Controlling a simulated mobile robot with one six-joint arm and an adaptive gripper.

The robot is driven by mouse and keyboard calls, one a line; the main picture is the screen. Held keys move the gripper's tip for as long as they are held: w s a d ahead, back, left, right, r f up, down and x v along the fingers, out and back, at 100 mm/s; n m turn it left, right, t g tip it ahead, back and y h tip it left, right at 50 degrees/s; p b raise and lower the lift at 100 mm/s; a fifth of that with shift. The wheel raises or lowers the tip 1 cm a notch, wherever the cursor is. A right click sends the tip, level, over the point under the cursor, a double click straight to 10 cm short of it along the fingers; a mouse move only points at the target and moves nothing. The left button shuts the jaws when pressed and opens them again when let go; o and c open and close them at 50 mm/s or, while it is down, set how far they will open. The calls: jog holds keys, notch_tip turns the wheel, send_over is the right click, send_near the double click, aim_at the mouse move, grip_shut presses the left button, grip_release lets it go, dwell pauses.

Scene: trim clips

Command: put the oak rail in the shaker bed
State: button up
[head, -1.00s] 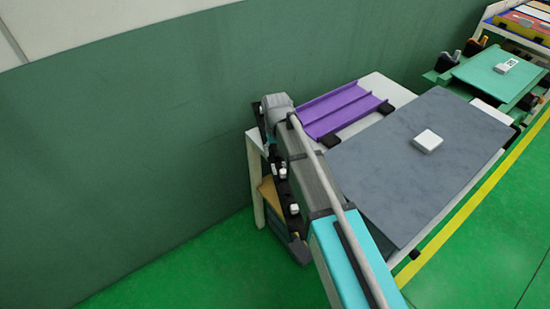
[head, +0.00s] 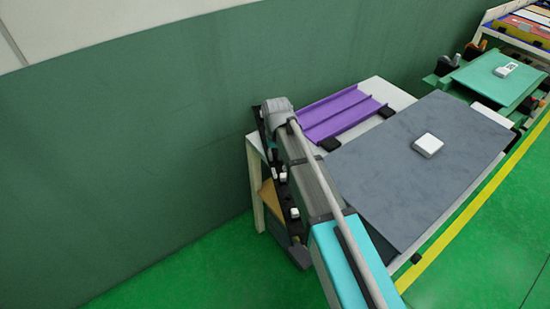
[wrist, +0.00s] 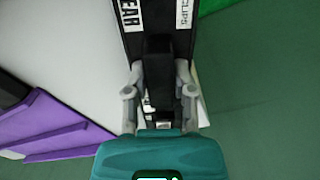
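No thing in view can be surely told as the oak rail. A tan piece (head: 268,195) shows low behind my arm, mostly hidden. I cannot tell which fixture is the shaker bed; a purple ridged tray (head: 340,115) lies at the back of the near white table, and its edge shows at the left of the wrist view (wrist: 50,125). My gripper (wrist: 160,72) has its two grey fingers apart, above a black labelled holder (wrist: 128,18) at the table's end. A dark block shows between the fingers; I see no clear grip on it.
A grey slab (head: 410,165) with a white device (head: 428,145) covers much of the white table (head: 400,95). Farther right are a green panel (head: 490,85) and a rack of coloured pieces (head: 515,30). A green wall stands close behind; green floor is clear at the left.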

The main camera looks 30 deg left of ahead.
grip_shut()
jog(key=shift+r, duration=0.1)
notch_tip(320, 180, up, 3)
jog(key=p, duration=0.3)
jog(key=shift+f, duration=0.2)
jog(key=s+d+r+p, duration=0.9)
jog(key=d+r+p, duration=0.1)
jog(key=shift+s, duration=0.4)
jog(key=shift+r, duration=0.1)
dwell(0.3)
